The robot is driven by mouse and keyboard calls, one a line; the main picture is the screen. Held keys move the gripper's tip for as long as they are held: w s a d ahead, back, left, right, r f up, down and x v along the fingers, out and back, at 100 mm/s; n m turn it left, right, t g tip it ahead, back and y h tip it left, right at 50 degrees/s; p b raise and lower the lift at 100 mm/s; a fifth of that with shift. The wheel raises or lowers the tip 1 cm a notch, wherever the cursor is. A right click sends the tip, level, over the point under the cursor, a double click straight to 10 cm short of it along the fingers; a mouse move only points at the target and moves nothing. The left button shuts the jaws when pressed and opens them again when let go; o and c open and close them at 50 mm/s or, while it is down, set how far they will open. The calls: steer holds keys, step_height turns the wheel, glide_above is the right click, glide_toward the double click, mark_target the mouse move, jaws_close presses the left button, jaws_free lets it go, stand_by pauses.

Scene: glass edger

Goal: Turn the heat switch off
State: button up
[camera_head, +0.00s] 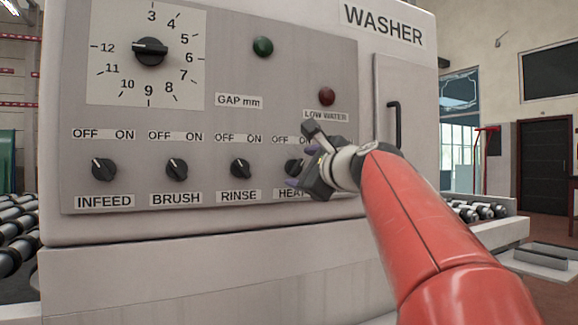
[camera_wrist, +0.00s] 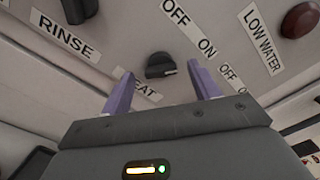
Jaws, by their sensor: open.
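The black heat switch (camera_wrist: 160,66) is a rotary knob on the grey panel, with its HEAT label partly covered by my gripper. In the wrist view its white pointer mark lies at the right end, on the side of the word ON. In the head view the knob (camera_head: 292,166) is partly hidden behind my gripper. My gripper (camera_wrist: 161,70) is open, with one purple finger on each side of the knob and nothing clearly gripped. In the head view my gripper (camera_head: 308,158) is right at the panel; whether it touches the knob cannot be told.
The rinse (camera_head: 240,167), brush (camera_head: 176,169) and infeed (camera_head: 103,169) switches sit in a row to the left. A gap dial (camera_head: 150,51), a green lamp (camera_head: 263,46) and a red low-water lamp (camera_head: 327,96) are above. A door handle (camera_head: 393,124) stands out at right.

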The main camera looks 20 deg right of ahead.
steer(key=shift+w, duration=1.05)
steer(key=shift+c, duration=0.2)
steer(key=c, duration=0.9)
